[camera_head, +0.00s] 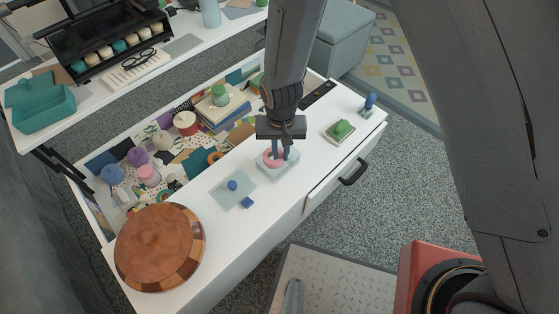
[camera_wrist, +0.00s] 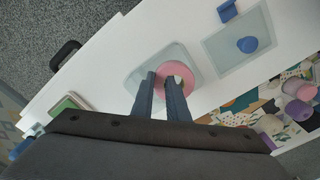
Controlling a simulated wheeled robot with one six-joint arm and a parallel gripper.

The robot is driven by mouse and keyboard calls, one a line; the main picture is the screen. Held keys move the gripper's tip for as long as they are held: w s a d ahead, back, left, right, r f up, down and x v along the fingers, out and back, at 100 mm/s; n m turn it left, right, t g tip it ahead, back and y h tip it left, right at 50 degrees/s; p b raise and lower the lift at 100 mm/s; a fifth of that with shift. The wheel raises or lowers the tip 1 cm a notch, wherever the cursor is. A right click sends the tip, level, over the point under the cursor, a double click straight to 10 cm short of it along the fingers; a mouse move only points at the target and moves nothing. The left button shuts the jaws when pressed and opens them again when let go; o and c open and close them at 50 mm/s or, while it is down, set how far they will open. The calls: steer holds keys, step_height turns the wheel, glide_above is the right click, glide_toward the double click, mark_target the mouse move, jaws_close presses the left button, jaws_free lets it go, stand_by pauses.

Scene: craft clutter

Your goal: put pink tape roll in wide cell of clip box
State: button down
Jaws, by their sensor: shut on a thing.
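The pink tape roll (camera_head: 268,161) is at my gripper's fingertips, over a pale translucent tray or box (camera_head: 291,168) on the white drawer unit. My gripper (camera_head: 279,154) points down and is shut on the roll's wall. In the wrist view, one finger of my gripper (camera_wrist: 161,79) is in or at the hole of the pink tape roll (camera_wrist: 177,68) and the other is outside it. The translucent tray (camera_wrist: 140,75) lies beneath; whether the roll touches it I cannot tell. I cannot make out a clip box with a wide cell for certain.
A flat translucent tray (camera_head: 222,198) with blue pieces lies left of the gripper. A round wooden lid (camera_head: 160,247) stands at the front left. A green block (camera_head: 342,128) sits on a small tray at right. An open drawer of craft clutter lies behind.

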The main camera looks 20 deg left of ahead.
mark_target(281, 156)
steer(key=shift+f, duration=2.25)
steer(key=shift+f, duration=0.15)
steer(key=c, duration=2)
jaws_free()
step_height(281, 156, up, 12)
steer(key=shift+r, duration=0.1)
